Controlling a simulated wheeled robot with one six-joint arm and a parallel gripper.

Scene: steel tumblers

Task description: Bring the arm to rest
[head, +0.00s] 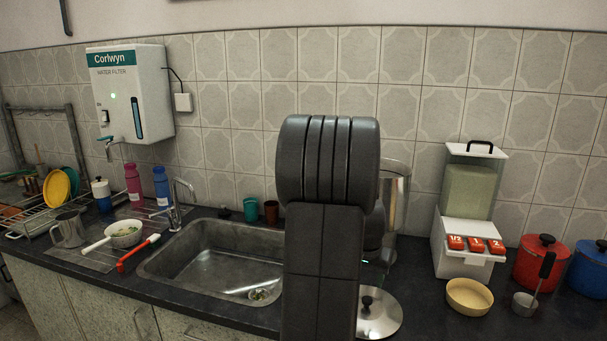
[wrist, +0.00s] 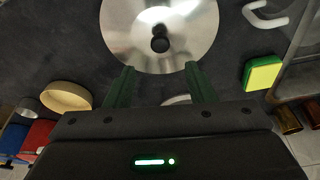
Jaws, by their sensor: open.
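My arm (head: 325,230) stands upright in the middle of the head view and hides part of the counter. My gripper (wrist: 160,82) shows in the wrist view with its two dark green fingers wide apart and nothing between them. In the wrist view a round steel lid (wrist: 188,45) with a black knob lies beyond the fingertips. The lid also shows in the head view (head: 386,323), right of my arm. The gripper's fingers are hidden in the head view.
The sink (head: 205,262) lies left of my arm. A tall shiny cylinder (head: 397,200) stands partly hidden behind it. A white dispenser (head: 468,215), a yellow bowl (head: 469,297), a small steel pan (head: 524,304) and a red canister (head: 538,265) stand right. A yellow-green sponge (wrist: 262,74) lies right in the wrist view.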

